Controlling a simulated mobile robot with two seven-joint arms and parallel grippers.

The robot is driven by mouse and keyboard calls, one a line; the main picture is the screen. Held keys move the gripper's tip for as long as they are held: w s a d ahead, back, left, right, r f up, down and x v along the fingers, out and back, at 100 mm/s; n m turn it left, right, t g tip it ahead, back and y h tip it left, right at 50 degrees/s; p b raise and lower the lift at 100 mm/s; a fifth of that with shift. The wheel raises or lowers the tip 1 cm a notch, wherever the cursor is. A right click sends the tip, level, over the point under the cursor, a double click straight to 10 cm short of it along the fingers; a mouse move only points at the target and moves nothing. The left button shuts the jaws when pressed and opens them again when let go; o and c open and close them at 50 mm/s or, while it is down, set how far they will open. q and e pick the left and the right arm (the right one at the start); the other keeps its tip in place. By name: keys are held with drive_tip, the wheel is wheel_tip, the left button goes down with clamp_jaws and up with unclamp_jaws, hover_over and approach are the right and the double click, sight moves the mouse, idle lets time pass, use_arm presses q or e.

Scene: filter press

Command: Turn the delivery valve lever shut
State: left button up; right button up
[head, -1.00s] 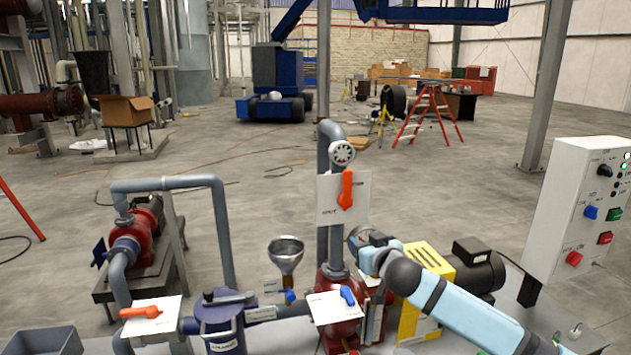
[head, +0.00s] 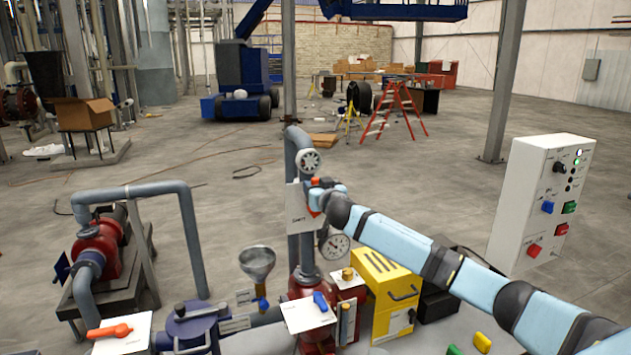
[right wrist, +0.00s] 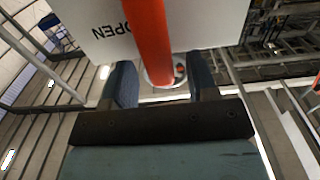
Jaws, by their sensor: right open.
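An orange lever (head: 315,182) is mounted in front of a white plate (head: 294,208) on an upright grey pipe. My right gripper (head: 323,189) is at this lever in the head view and hides most of it. In the right wrist view, the lever (right wrist: 149,35) runs between the two open fingers of my right gripper (right wrist: 164,80), with visible gaps on both sides. The plate (right wrist: 210,25) there shows the word OPEN beside the lever. My left gripper is not in view.
A blue lever (head: 320,301) on a white plate is below. Another orange lever (head: 110,331) is at lower left. A funnel (head: 257,263), a gauge (head: 335,246) and a yellow box (head: 384,283) stand near the pipe. A control box (head: 540,205) is at right.

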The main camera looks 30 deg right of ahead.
drive_tip(key=shift+x, duration=0.85)
drive_tip(key=shift+c, duration=0.4)
clamp_jaws()
